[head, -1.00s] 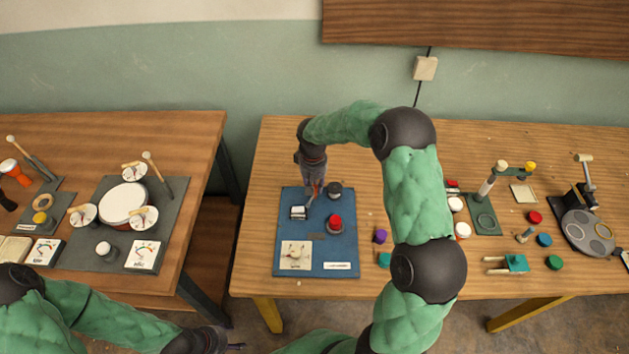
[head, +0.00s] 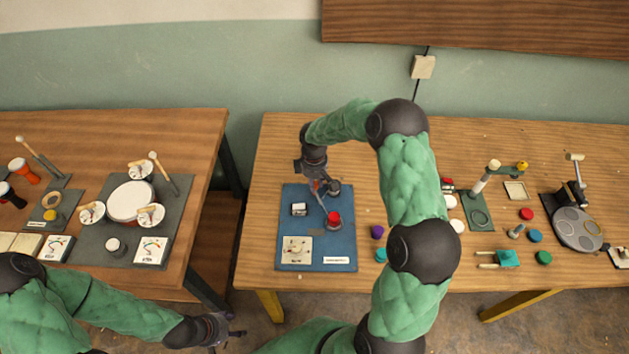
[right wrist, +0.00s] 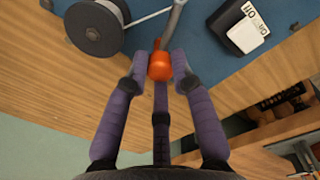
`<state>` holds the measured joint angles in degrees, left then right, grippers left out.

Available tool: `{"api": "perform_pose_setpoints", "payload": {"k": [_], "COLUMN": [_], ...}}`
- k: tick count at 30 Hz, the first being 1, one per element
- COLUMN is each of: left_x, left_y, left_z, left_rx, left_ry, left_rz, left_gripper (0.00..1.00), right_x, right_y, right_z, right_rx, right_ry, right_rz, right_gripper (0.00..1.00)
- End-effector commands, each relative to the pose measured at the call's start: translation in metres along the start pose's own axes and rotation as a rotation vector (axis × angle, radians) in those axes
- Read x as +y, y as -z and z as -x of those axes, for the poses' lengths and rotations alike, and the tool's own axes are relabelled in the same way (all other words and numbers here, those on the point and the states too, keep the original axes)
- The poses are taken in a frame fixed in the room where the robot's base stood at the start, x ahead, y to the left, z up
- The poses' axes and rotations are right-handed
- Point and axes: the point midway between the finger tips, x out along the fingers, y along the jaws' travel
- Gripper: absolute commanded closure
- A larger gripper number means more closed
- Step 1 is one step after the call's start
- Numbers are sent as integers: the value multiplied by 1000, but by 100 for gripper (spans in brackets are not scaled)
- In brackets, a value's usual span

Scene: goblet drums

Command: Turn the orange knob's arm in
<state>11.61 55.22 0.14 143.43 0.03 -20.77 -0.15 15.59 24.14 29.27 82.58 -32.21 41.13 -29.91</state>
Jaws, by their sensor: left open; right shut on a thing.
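The orange knob (right wrist: 160,66) sits between the fingertips of my right gripper (right wrist: 160,62) in the right wrist view, with a fingertip on each side. A grey arm (right wrist: 175,18) runs from the knob toward the top edge; its far end is out of that view. In the head view my right gripper (head: 320,188) is low over the blue board (head: 329,246), between the dark spool and the white switch block, and mostly hides the knob. My left gripper (head: 230,333) is open and empty, low in front of the gap between the tables.
On the blue board are a dark spool (right wrist: 95,26), a white block (head: 299,209), a red-topped piece (head: 333,217) and a picture card (head: 296,250). A purple piece (head: 377,232) stands right of the board. My right arm crosses the table's middle.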

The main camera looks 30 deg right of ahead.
Motion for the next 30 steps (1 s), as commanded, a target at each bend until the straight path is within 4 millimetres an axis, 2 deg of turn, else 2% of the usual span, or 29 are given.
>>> {"api": "perform_pose_setpoints", "payload": {"k": [18, 19, 21, 30], "left_x": [1, 1, 1, 1], "left_y": [0, 0, 0, 0], "left_z": [2, 2, 2, 2], "left_rx": [0, 0, 0, 0], "left_ry": [0, 0, 0, 0], "left_rz": [0, 0, 0, 0], "left_gripper": [43, 43, 43, 43], "right_x": [-2, -2, -1, 0], "right_y": [-2, -2, -2, -1], "right_z": [-2, -2, -2, 0], "right_rx": [-5, -5, -4, 0], "right_ry": [5, 5, 5, 1], "right_rz": [40, 40, 40, 38], "right_gripper": [100, 67, 51, 51]}}
